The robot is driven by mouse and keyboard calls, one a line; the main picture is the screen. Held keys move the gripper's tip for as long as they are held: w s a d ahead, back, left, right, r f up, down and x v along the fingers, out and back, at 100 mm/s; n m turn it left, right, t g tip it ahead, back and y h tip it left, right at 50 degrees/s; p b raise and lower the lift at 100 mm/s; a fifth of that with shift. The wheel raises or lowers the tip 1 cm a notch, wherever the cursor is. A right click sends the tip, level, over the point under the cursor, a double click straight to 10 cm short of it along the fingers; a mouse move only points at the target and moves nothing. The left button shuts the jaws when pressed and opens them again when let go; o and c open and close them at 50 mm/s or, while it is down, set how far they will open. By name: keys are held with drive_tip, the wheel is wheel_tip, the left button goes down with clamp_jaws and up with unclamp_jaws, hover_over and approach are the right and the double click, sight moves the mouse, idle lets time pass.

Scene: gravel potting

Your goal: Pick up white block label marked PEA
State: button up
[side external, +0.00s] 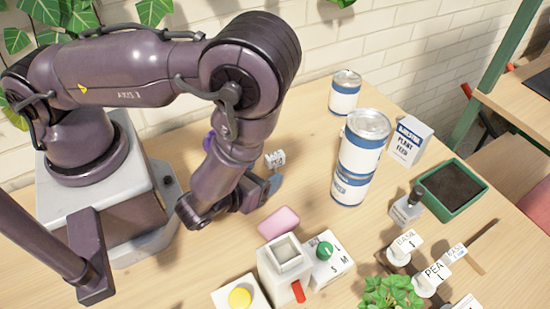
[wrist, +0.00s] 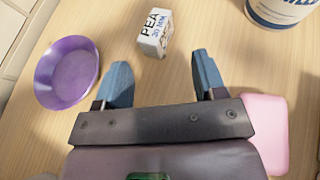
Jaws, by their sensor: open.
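The white block label marked PEA (wrist: 155,33) lies on the wooden table in the wrist view, its lettering turned sideways. It also shows in the side external view as a small white block (side external: 275,159) just beyond my gripper. My gripper (wrist: 163,82) is open, with two blue fingertips apart and nothing between them. The block is ahead of the fingertips, roughly in line with the gap, and apart from them. In the side external view my gripper (side external: 272,186) is low over the table, partly hidden by my wrist.
A purple bowl (wrist: 67,72) is left of my gripper and a pink block (wrist: 266,128) right of it. Stacked cans (side external: 364,142) stand to the right. A white box with a red lever (side external: 285,268) is in front. Another marker reading PEA (side external: 432,276) stands at the lower right.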

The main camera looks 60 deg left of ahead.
sight(268, 168)
drive_tip(key=x, duration=0.5)
drive_tip(key=shift+w+r, duration=0.15)
drive_tip(key=shift+c, duration=0.2)
clamp_jaws()
drive_tip(key=shift+r, duration=0.1)
